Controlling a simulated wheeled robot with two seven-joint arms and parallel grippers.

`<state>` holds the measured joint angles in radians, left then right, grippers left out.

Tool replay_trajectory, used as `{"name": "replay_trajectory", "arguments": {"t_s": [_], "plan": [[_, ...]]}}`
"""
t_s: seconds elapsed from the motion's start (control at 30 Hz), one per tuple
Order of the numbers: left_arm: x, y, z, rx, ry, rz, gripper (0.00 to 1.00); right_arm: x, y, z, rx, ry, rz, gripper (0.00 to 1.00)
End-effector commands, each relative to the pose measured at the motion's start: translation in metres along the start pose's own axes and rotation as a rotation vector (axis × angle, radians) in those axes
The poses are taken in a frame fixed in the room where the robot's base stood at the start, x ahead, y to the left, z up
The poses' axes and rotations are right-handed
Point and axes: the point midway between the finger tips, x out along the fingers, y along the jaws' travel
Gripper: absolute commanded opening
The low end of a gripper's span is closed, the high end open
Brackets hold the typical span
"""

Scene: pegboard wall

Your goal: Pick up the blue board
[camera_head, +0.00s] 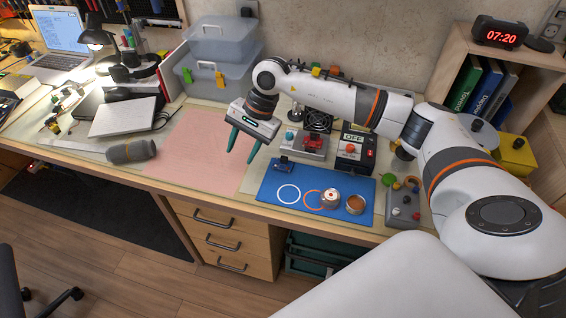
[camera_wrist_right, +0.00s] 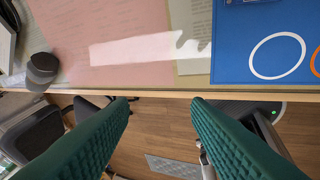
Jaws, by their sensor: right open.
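The blue board (camera_head: 270,190) lies flat near the front edge of the workbench, right of the pink mat. My right gripper (camera_head: 239,156) is open and empty, with green fingers pointing down above the pink mat's right part, left of the board. In the right wrist view the open fingers (camera_wrist_right: 157,102) show beyond the bench edge, and the board (camera_wrist_right: 232,45) is at upper right. My left gripper is not in view.
The pink mat (camera_head: 195,155) is clear. Behind the board stand a grey box with a red control (camera_head: 303,143) and a dark red switch box (camera_head: 355,152). A grey control panel (camera_head: 402,208) is close to its right. A grey-handled tool (camera_head: 130,151) lies at left.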

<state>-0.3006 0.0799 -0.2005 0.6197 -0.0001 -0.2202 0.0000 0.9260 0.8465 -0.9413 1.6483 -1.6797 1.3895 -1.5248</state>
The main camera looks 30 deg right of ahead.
Motion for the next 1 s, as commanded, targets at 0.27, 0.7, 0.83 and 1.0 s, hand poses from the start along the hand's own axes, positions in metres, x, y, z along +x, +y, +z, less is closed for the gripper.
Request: {"name": "replay_trajectory", "arguments": {"t_s": [0.27,0.7,0.83,1.0], "plan": [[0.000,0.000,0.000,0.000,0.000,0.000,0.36,-0.068,-0.049,0.086,-0.074,-0.294,-0.303,0.44],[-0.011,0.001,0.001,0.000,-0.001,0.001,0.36,-0.013,-0.070,0.105,-0.075,-0.299,-0.317,0.44],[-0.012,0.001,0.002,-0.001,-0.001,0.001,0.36,-0.006,-0.072,0.107,-0.076,-0.299,-0.317,0.44],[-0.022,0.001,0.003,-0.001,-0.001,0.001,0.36,0.016,-0.078,0.111,-0.076,-0.296,-0.317,0.44]]}}
